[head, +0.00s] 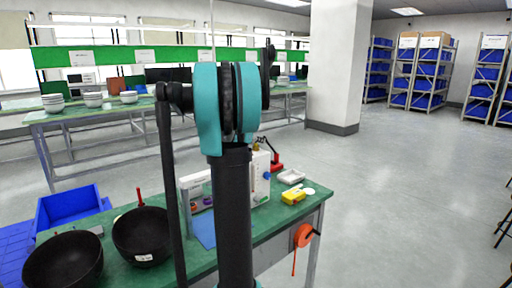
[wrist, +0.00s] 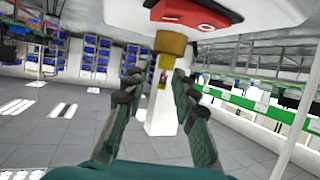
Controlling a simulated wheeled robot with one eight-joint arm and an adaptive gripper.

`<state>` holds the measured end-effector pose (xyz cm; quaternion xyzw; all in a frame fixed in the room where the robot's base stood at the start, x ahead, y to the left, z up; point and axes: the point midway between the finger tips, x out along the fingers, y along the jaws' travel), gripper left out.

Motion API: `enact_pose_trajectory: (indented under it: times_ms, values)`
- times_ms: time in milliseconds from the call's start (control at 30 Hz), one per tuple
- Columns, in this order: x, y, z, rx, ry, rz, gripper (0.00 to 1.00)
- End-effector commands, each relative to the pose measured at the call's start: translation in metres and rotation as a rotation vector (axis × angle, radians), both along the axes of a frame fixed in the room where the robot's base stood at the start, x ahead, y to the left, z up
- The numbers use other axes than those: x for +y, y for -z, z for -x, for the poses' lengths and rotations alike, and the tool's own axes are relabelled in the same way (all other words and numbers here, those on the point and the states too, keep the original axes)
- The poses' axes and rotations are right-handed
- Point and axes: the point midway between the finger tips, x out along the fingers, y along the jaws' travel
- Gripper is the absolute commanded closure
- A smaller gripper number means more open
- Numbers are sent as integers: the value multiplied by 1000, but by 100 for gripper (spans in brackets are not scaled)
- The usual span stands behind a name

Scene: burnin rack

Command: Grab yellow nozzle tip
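The nozzle shows in the wrist view as a brass-brown cylinder (wrist: 170,43) under a white body with a red panel (wrist: 195,14). A narrow yellow tip (wrist: 164,64) hangs below the cylinder. My gripper (wrist: 157,84) is open, its two dark fingers spread on either side of the view below the yellow tip. The tip lies between the fingertips in the picture, with gaps on both sides; I cannot tell its depth. In the head view my arm hides the gripper. A small brassy spot (head: 256,146) shows beside the white device (head: 262,178).
The green bench (head: 150,275) holds two black bowls (head: 68,262), a yellow item (head: 293,195) and a white tray (head: 291,176). A blue bin (head: 70,208) stands at left. An orange reel (head: 303,236) hangs at the bench's right end. Open floor lies right.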

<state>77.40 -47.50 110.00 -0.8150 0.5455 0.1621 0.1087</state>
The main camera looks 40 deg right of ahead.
Motion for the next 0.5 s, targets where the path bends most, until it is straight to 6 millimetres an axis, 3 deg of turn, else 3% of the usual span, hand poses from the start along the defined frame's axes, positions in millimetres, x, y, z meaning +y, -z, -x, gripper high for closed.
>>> enact_pose_trajectory:
  times_ms: [200,500]
  values:
    - [-25,10,-12,2,1,1,73]
    - [-29,12,-14,1,0,0,73]
